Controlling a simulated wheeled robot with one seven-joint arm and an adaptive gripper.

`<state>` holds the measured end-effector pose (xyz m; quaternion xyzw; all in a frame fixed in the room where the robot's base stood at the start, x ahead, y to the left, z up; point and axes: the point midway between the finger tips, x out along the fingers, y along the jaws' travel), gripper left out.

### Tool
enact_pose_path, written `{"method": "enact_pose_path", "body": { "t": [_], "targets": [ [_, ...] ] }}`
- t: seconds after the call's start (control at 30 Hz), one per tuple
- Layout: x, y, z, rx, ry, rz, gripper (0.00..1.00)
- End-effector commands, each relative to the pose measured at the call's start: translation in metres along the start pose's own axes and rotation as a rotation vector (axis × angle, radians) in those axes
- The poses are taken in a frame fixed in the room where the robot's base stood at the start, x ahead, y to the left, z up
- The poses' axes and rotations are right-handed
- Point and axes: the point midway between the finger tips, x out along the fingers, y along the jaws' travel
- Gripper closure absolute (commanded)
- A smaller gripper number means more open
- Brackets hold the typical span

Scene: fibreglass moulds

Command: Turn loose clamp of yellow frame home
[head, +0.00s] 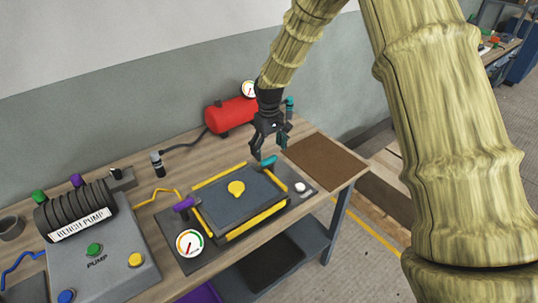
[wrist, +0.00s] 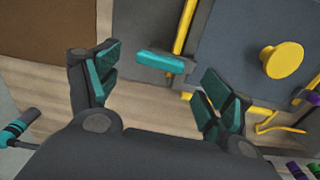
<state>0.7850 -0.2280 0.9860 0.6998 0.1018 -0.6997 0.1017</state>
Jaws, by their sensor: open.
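The yellow frame (head: 258,221) lies around a dark grey panel with a yellow knob (head: 236,188) on the bench. A teal clamp handle (head: 268,160) sits at the frame's far right corner, and a purple clamp handle (head: 184,203) at its left side. In the wrist view the teal handle (wrist: 160,61) lies across the gap, just beyond the fingertips, and the frame's yellow bar (wrist: 185,38) runs past it. My gripper (head: 270,147) is open and empty above the teal handle. I cannot tell from the handles which clamp is loose.
A gauge (head: 190,242) and a white button (head: 300,187) sit beside the frame. A red tank (head: 230,114) stands behind, and the grey bench pump (head: 100,262) at left. A brown mat (head: 326,161) lies clear to the right.

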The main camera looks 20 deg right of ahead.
Motion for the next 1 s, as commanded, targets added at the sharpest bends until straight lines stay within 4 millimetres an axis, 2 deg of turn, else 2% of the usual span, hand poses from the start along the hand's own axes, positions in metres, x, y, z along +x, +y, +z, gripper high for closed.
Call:
{"method": "enact_pose_path", "body": {
  "t": [0.03,0.2,0.43,0.6,1.0],
  "targets": [
    [-0.011,0.0,-0.001,0.0,0.003,0.001,0.2],
    [-0.042,0.0,-0.001,0.001,0.003,0.0,0.2],
    [-0.073,0.0,0.0,0.001,0.001,0.0,0.2],
    [-0.083,0.0,0.0,0.001,0.001,0.0,0.2],
    [-0.087,0.0,0.0,0.001,0.0,0.0,0.2]
  ]
}}
